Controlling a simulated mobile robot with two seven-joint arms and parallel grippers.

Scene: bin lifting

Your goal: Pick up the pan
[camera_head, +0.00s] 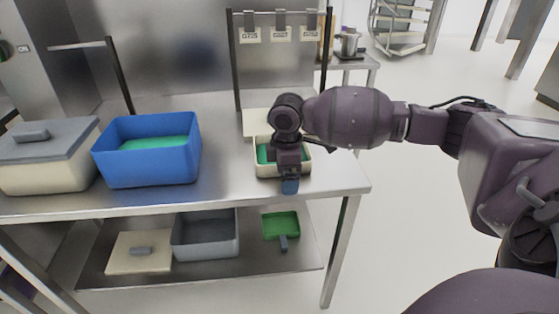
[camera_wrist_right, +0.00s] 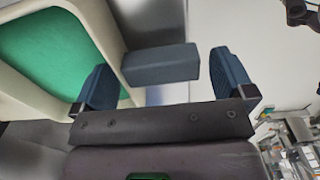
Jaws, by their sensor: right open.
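The pan (camera_head: 263,171) is a cream vessel with a green inside, on the metal table near its right end. My right gripper (camera_head: 289,183) is over its front side and covers part of it. In the right wrist view the pan (camera_wrist_right: 104,30) fills the upper left, and its blue-grey handle (camera_wrist_right: 162,65) sticks out between the two blue fingers of my right gripper (camera_wrist_right: 160,75). The fingers are open, with a gap showing on each side of the handle. My left gripper is not in view.
A blue bin (camera_head: 150,165) with green inside and a lidded cream bin (camera_head: 45,175) stand to the left. The lower shelf holds a grey bin (camera_head: 205,240), a cream lid (camera_head: 130,262) and a small green item (camera_head: 281,225) with a grey handle. Table between blue bin and pan is clear.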

